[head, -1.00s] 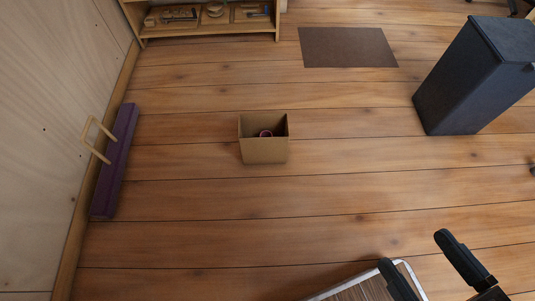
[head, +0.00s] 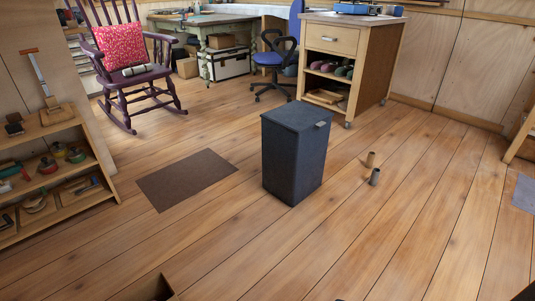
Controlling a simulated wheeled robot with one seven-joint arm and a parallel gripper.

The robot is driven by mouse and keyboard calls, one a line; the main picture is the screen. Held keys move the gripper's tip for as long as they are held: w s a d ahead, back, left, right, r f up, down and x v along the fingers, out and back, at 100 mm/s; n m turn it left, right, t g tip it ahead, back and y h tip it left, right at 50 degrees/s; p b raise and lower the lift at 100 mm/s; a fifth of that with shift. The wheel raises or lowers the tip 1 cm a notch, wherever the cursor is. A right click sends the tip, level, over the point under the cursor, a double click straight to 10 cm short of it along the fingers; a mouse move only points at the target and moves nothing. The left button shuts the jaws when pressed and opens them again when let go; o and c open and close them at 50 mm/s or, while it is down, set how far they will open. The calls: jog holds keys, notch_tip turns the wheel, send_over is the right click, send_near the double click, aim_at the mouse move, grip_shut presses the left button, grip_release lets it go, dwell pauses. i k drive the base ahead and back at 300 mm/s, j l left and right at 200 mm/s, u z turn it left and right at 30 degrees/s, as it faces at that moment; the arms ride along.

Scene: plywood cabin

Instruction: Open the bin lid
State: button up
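The bin (head: 290,160) is a tall dark blue-grey box standing upright on the wooden floor in the middle of the head view. Its flat lid (head: 296,117) is closed, with a small light tab (head: 322,124) at the right front edge. Only small dark slivers show at the bottom edge and bottom right corner; I cannot tell which part of me they are. My gripper is not recognisably in view, and nothing touches the bin.
A cardboard box (head: 152,288) is at the bottom edge. Shelves (head: 62,200), a purple rocking chair (head: 133,85) and a wheeled cabinet (head: 374,63) stand around. Floor before the bin is clear.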

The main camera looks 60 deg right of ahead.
aim_at(296, 116)
jog(key=z, duration=1.7)
jog(key=i+j+z, duration=0.1)
jog(key=i, duration=1.05)
